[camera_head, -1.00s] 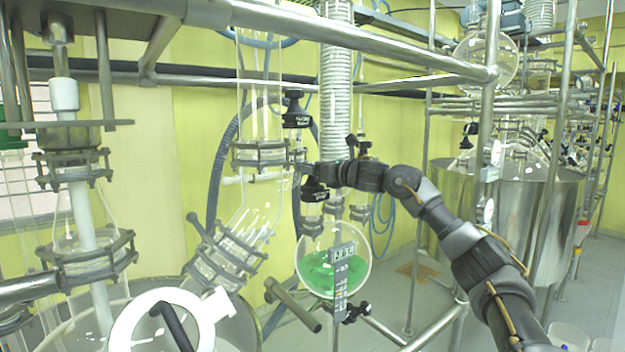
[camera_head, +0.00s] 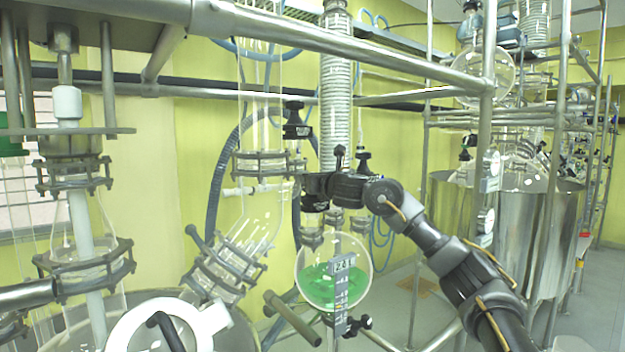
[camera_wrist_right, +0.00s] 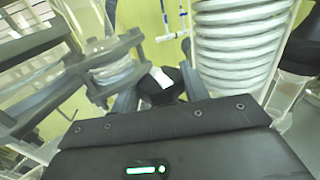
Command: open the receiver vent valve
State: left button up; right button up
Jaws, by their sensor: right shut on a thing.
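The round glass receiver (camera_head: 318,290) holds green liquid and hangs in the middle of the head view. A black valve knob (camera_head: 315,204) sits above it, partly hidden by my right gripper (camera_head: 309,185). In the right wrist view, a black knob with a white label (camera_wrist_right: 162,80) lies between the dark fingers of my right gripper (camera_wrist_right: 155,92). The gripper is shut on this knob. Its exact turn cannot be told. My left gripper is out of view.
Another black knob (camera_head: 297,121) is just above my gripper, and one (camera_head: 363,160) is to its right. A ribbed coil column (camera_head: 334,95) stands close behind. Metal frame pipes (camera_head: 400,55) cross above. A clamped glass elbow (camera_head: 228,262) is at left.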

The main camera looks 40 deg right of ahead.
jog(key=n+y, duration=0.1)
jog(key=n+y+p, duration=0.1)
jog(key=y, duration=0.1)
jog(key=shift+d+r, duration=0.2)
jog(key=n+y+p, duration=0.2)
jog(key=y, duration=0.1)
jog(key=n+y+p, duration=0.2)
jog(key=y+p, duration=0.1)
jog(key=y, duration=0.1)
jog(key=shift+r+n+g+p, duration=0.1)
jog(key=shift+n+g+p, duration=0.25)
jog(key=shift+n+g, duration=0.05)
jog(key=shift+f+n+g+y, duration=0.25)
jog(key=shift+n+g+y, duration=0.25)
jog(key=shift+y, duration=0.6)
jog(key=shift+s+a+n+y, duration=0.15)
jog(key=shift+n+y, duration=0.15)
jog(key=shift+n, duration=0.1)
jog(key=o, duration=0.8)
jog(key=shift+c, duration=0.2)
